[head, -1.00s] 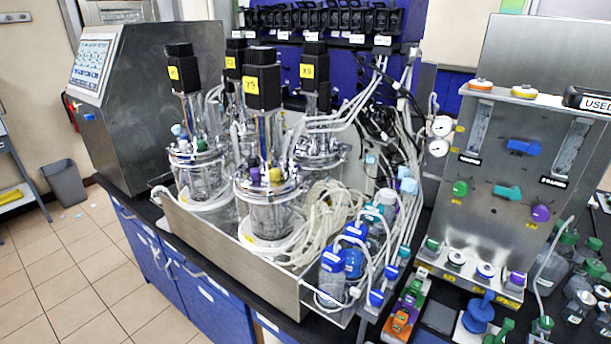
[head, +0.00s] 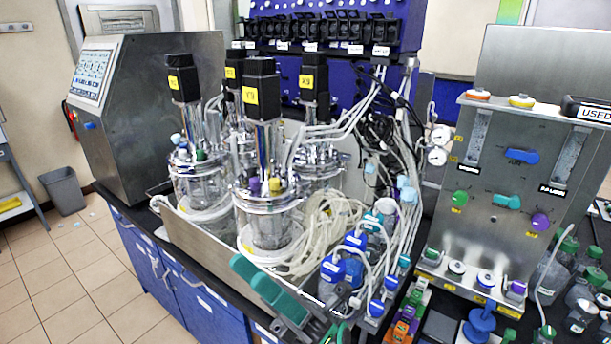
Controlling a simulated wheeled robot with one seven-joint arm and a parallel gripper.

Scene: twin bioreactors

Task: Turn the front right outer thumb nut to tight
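The front right bioreactor (head: 268,220) is a glass vessel with a steel head plate and a tall black motor marked with a yellow label. Purple and yellow caps sit on its head plate. Small fittings show around the steel rim (head: 268,198), but I cannot tell which is the outer thumb nut or how tight it is. My gripper (head: 285,305), teal and dark grey, is at the bottom middle, in front of and below this vessel, apart from its rim. It is partly cut off by the lower edge, and its finger gap is not clear.
The steel tray wall (head: 205,245) runs in front of the vessels. Looped clear tubing (head: 318,235) and blue-capped bottles (head: 332,268) crowd the right side. A steel gas panel (head: 500,220) stands farther right.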

